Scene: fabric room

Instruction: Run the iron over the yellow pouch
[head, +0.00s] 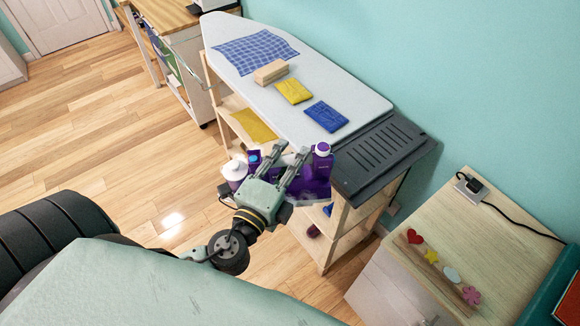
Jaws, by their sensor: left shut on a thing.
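The yellow pouch (294,91) lies flat on the pale ironing board (365,98), between a wooden block and a blue pouch. My left gripper (286,152) is at the near side of the board, left of the dark rest. It is shut on a purple thing (317,189) that looks like the iron, mostly hidden by the fingers and the bottle beside it. The held thing is apart from the yellow pouch. My right gripper is not in view.
The wooden block (271,72), blue pouch (326,116) and blue checked cloth (254,52) lie on the board. A dark ribbed rest (385,155) is at its near end. Purple bottles (322,161) stand near my gripper. A yellow cloth (254,125) lies on a lower shelf.

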